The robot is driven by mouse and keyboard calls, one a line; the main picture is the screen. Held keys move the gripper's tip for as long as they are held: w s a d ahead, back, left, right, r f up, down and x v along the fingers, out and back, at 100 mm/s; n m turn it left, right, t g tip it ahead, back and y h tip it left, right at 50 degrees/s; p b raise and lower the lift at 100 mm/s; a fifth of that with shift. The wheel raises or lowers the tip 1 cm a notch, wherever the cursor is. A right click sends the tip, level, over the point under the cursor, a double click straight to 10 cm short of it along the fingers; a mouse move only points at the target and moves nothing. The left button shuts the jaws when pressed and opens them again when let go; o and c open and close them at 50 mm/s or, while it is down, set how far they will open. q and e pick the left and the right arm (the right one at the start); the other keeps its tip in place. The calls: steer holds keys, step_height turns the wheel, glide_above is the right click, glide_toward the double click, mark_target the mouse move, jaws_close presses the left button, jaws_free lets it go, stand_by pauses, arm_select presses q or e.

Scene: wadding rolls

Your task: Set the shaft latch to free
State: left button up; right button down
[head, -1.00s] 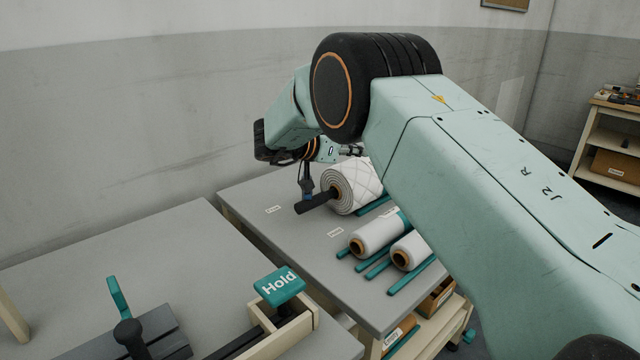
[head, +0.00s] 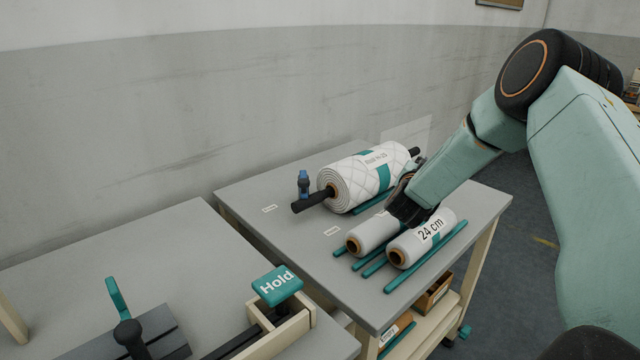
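A teal plate marked "Hold" (head: 278,284) sits atop a pale wooden block at the front of the near table. A teal upright lever (head: 118,298) stands to its left, beside a black knob (head: 128,333) on a dark grey base. I cannot tell for sure which of these is the shaft latch. My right gripper (head: 408,208) is a dark shape at the small white rolls on the far table, well away from both. Its fingers are too small and dark to read. My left gripper is not in view.
A large quilted roll (head: 365,174) lies on a black shaft (head: 313,201) on the far table (head: 262,236), near a small blue upright piece (head: 304,184). Two small white rolls, one marked "24 cm" (head: 427,238), lie among teal bars. The near table's (head: 120,255) back is clear.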

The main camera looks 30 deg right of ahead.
steer(key=a+f+t+y, duration=0.1)
steer(key=a+y, duration=0.1)
steer(key=a, duration=0.1)
steer(key=a+f+t+y, duration=0.1)
steer(key=a+t+y, duration=0.1)
steer(key=a, duration=0.1)
steer(key=a+f+t+y, duration=0.1)
steer(key=a+t+y, duration=0.1)
steer(key=a, duration=0.1)
steer(key=shift+a+f, duration=0.2)
steer(key=shift+f, duration=0.2)
steer(key=a+t+y, duration=0.1)
steer(key=a+y, duration=0.2)
steer(key=a, duration=0.2)
steer(key=a+t+y, duration=0.1)
steer(key=a+y, duration=0.2)
steer(key=a, duration=0.1)
steer(key=shift+a+y, duration=0.4)
steer(key=shift+a+m, duration=0.2)
steer(key=shift+m, duration=0.5)
steer(key=shift+w+d, duration=0.1)
steer(key=shift+w, duration=0.5)
steer(key=w+a+b, duration=0.3)
steer(key=w, duration=0.7)
steer(key=shift+f, duration=0.45)
